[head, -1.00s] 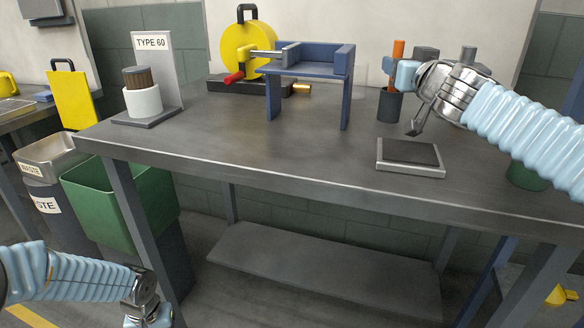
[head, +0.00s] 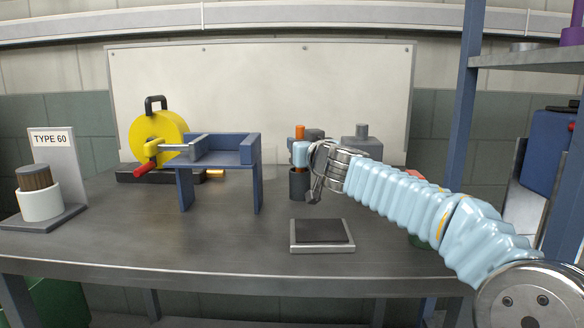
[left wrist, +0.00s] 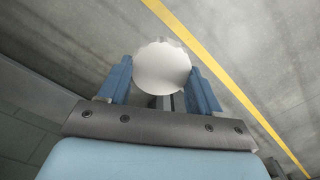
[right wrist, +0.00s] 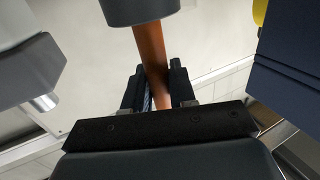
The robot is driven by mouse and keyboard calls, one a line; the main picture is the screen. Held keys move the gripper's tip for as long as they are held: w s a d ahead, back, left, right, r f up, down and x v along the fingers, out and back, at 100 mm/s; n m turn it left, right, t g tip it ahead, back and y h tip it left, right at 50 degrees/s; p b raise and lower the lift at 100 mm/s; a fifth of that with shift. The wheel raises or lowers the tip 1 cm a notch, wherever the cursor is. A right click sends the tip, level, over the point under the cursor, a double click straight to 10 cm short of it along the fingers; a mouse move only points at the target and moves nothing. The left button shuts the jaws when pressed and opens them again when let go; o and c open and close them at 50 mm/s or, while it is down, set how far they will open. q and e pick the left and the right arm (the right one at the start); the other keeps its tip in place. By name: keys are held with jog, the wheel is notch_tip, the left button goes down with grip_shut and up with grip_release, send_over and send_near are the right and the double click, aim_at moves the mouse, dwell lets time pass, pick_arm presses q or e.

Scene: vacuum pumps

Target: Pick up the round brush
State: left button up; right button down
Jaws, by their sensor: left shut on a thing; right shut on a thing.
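An orange-handled tool (head: 299,131), which looks like the round brush, stands upright in a dark cup (head: 298,184) on the bench. Its lower end is hidden in the cup. My right gripper (head: 301,153) is shut on the handle just above the cup. In the right wrist view my fingers (right wrist: 159,92) close around the orange handle (right wrist: 150,48), and the cup (right wrist: 140,8) shows at the top edge. My left gripper (left wrist: 160,85) appears only in the left wrist view, shut on a pale round object (left wrist: 162,66) above the floor.
A blue stand (head: 258,188) and a yellow round machine (head: 158,132) stand left of the cup. A flat square pad (head: 322,249) lies in front. A brown-topped white cup (head: 40,204) stands by the TYPE 60 sign (head: 51,141). The bench front is mostly clear.

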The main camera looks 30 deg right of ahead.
aim_at(302, 131)
pick_arm(q)
jog(key=shift+r, duration=0.1)
pick_arm(e)
jog(key=shift+r, duration=0.15)
